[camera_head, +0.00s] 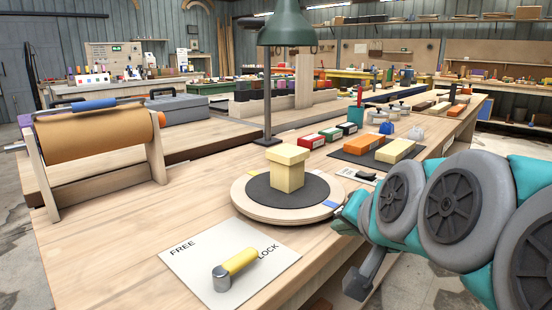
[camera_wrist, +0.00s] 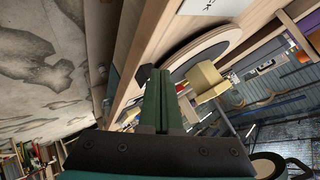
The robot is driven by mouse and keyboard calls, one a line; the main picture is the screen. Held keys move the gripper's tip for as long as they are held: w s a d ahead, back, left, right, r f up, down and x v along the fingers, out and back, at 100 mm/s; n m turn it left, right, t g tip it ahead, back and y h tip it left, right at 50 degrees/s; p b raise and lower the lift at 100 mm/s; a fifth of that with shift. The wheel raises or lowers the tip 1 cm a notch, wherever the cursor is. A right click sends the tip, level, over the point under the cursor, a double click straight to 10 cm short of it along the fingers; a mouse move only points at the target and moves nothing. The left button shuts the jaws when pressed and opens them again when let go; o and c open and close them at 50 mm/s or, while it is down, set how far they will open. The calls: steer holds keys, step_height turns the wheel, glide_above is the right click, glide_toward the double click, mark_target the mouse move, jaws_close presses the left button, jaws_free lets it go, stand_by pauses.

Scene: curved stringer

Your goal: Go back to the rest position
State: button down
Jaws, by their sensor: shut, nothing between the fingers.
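My arm reaches in from the right in the head view. My gripper (camera_head: 357,285) hangs off the table's front edge, right of the round turntable, apart from everything on the table. In the wrist view my gripper's green fingers (camera_wrist: 157,97) are together with nothing between them. A pale yellow block stack (camera_head: 287,168) stands on the turntable's dark pad; it also shows in the wrist view (camera_wrist: 205,80). The turntable (camera_head: 250,207) has a pale wooden rim. A lever with a yellow handle (camera_head: 239,262) lies on a white FREE/LOCK plate (camera_head: 190,258), its handle pointing towards LOCK.
A green lamp (camera_head: 287,30) stands behind the turntable. A brown roll on a wooden stand (camera_head: 50,180) is at left. Coloured boxes (camera_head: 330,134) and a dark tray with orange and yellow blocks (camera_head: 345,155) lie behind. The floor beyond the table's front edge is open.

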steer(key=s+d+f+n+g, duration=0.1)
steer(key=s+f+n+g, duration=0.2)
steer(key=f, duration=0.5)
steer(key=s+f+g, duration=0.3)
steer(key=s+f, duration=0.3)
steer(key=f, duration=0.3)
steer(key=s+d+f+n+g+h, duration=0.1)
steer(key=s+f+g, duration=0.2)
steer(key=s, duration=0.3)
steer(key=s+d+f+n+g, duration=0.2)
steer(key=s+f+g, duration=0.1)
steer(key=s, duration=0.3)
steer(key=shift+d+f+n+h, duration=0.15)
steer(key=shift+f+n+h, duration=0.2)
steer(key=shift+f, duration=0.4)
